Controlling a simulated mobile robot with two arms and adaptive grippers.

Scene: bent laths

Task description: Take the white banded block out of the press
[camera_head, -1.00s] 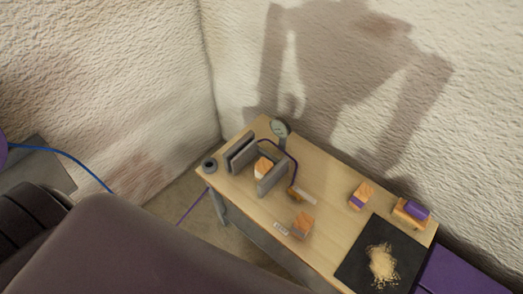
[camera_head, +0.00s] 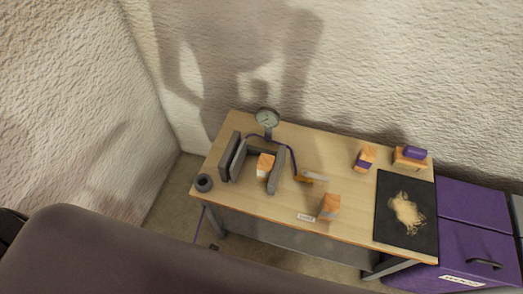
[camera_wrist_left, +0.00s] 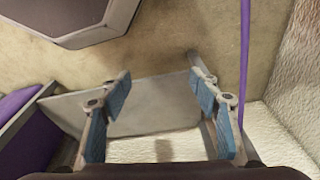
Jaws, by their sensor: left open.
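The white banded block (camera_head: 265,165) stands in the press (camera_head: 276,171), between its grey upright plates, on the left part of the wooden table. It looks wooden with a white band on its lower part. A round dial gauge (camera_head: 267,118) stands behind the press. My left gripper (camera_wrist_left: 160,112) shows only in the left wrist view, with its blue-padded fingers apart and nothing between them. It is away from the block, which that view does not show. My right gripper is in neither view.
A purple-banded block (camera_head: 364,159), another wooden block (camera_head: 329,207) and a dark mat (camera_head: 405,212) with shavings are on the table. A purple cabinet (camera_head: 470,240) stands at the right.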

